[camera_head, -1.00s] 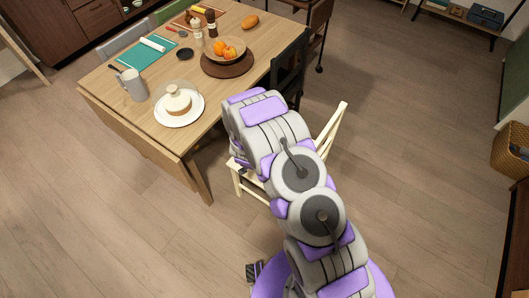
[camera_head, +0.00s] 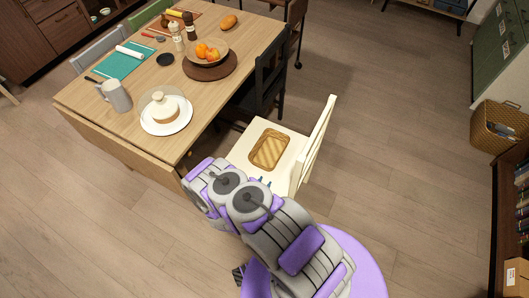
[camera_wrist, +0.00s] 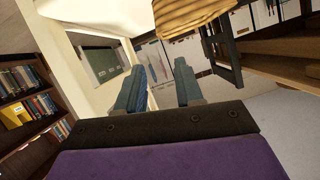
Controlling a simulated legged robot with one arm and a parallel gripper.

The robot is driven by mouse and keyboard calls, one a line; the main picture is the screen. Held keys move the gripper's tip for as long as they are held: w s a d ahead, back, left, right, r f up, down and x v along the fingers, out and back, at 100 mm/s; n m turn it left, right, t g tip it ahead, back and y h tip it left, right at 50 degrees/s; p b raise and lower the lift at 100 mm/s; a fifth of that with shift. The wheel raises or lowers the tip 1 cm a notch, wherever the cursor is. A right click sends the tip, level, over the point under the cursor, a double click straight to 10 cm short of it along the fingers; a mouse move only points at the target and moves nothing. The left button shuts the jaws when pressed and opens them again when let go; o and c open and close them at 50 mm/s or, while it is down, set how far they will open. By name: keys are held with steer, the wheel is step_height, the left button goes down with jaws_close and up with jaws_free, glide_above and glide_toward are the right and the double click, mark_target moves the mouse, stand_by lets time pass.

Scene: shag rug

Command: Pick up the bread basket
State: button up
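The bread basket (camera_head: 269,149) is a shallow, tan woven tray with rounded corners. It lies on the seat of a cream chair (camera_head: 243,157) beside the table. In the wrist view, a striped tan shape that looks like the basket (camera_wrist: 190,14) shows at the top edge, partly cut off. My gripper (camera_wrist: 158,82) has its two blue-grey fingers apart with nothing between them.
The wooden table (camera_head: 140,68) holds a fruit bowl (camera_head: 207,59), a white plate with a covered dish (camera_head: 166,112), and a mug (camera_head: 117,96). A black chair (camera_head: 262,84) stands behind the cream chair. The cream chair's back (camera_head: 317,145) rises right of the basket. Floor at right is open.

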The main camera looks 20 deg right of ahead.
steer(key=b+x, duration=0.4)
steer(key=x, duration=1.3)
steer(key=shift+s, duration=0.15)
steer(key=shift+c, duration=1.1)
jaws_close()
